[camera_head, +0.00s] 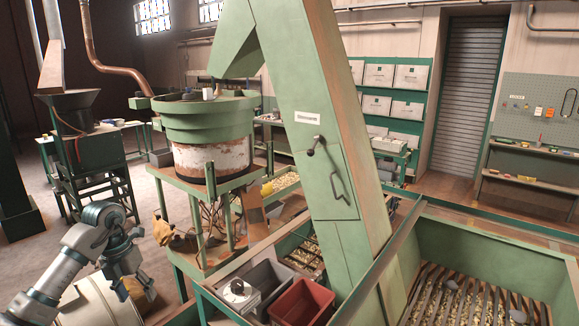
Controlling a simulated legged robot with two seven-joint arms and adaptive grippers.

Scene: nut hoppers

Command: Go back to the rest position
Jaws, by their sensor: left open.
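My left arm comes in from the lower left, bends at a grey joint and points down. My left gripper (138,289) hangs at its end, in front of a pale cream drum-like object (98,303) at the lower left. Its fingers are dark and small in the picture. It is open, and I see nothing held in it. Whether it touches the pale object, I cannot tell. My right gripper and right arm are out of view.
A green round hopper (205,122) on a frame stands right of my gripper. A green chute (318,130) rises in the middle. A grey bin (268,279) and a red bin (302,303) sit at the bottom. A grated nut hopper (480,250) is at right. Floor is clear at left.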

